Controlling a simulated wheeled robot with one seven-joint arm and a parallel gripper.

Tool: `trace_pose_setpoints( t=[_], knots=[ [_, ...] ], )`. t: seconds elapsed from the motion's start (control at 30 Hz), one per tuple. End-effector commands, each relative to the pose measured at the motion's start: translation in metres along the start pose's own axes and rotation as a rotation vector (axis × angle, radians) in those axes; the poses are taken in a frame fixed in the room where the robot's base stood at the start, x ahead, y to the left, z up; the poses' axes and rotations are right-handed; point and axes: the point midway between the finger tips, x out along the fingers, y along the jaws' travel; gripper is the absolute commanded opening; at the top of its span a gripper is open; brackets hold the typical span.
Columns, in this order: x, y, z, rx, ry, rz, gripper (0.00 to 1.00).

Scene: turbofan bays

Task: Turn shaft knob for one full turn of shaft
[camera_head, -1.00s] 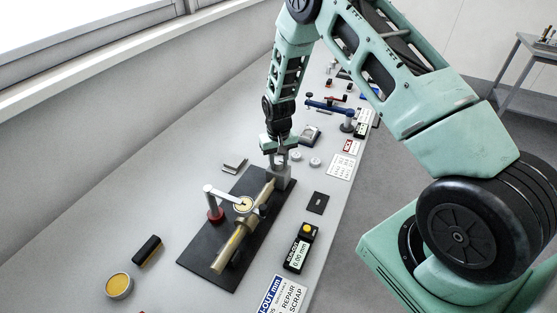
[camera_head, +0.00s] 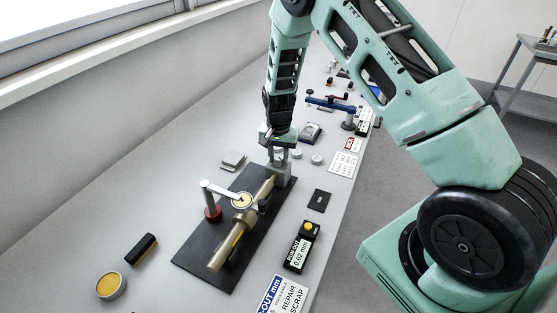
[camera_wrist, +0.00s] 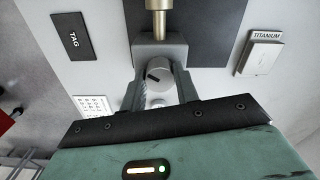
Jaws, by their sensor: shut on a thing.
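The shaft (camera_head: 230,245) is a brass-coloured stepped bar lying on a fixture on a black base plate (camera_head: 190,262). A dial gauge (camera_head: 243,201) on a white arm with a red-based post (camera_head: 212,212) sits over its middle. In the wrist view, the round grey shaft knob (camera_wrist: 159,77) with a dark mark is at the end of the grey block (camera_wrist: 147,50). My gripper (camera_wrist: 160,88) is shut on the knob, one finger on each side. In the head view my gripper (camera_head: 279,153) points down at the block, hiding the knob.
A run-out readout (camera_head: 301,247) showing 0.02 mm stands right of the plate. A black tag (camera_head: 319,200), a titanium block (camera_head: 233,161), a yellow-topped tin (camera_head: 111,286) and a black brush-like block (camera_head: 141,248) lie around. A blue stand (camera_head: 335,107) is farther back.

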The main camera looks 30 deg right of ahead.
Motion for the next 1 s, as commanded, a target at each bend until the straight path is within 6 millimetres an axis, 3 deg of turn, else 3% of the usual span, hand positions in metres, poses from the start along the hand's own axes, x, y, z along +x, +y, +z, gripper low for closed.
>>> trace_pose_setpoints(
  t=[0.7,1.0],
  knots=[
    [-0.0009,-0.0005,-0.0001,0.670,0.001,-0.001,0.08],
    [-0.0011,-0.0003,-0.0001,0.879,0.001,-0.001,0.08]
  ],
)
